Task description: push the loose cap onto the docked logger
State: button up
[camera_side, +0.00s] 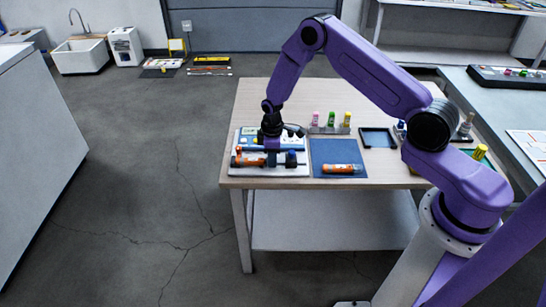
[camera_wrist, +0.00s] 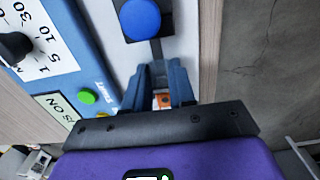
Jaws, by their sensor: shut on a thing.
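My gripper (camera_side: 272,158) reaches straight down over the white board at the table's left end. In the wrist view its blue fingers (camera_wrist: 162,90) are closed around a small orange-and-white piece (camera_wrist: 164,101), mostly hidden between them. I cannot tell whether this is the logger or its cap. An orange logger-like body (camera_side: 246,161) lies along the board, left of my fingers. A blue end piece (camera_side: 291,158) stands to their right. A round blue part (camera_wrist: 140,18) sits on a dark mount ahead of the fingers in the wrist view. Whether cap and logger touch is hidden.
A blue device with a dial (camera_wrist: 14,48) and green button (camera_wrist: 87,96) stands beside the fingers. To the right are a blue mat (camera_side: 325,152) with another orange cylinder (camera_side: 342,169), a rack of coloured vials (camera_side: 331,121) and a dark tray (camera_side: 377,138).

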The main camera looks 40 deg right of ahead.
jog(key=o, duration=1.2)
jog(key=shift+r, duration=0.65)
jog(key=shift+r, duration=3)
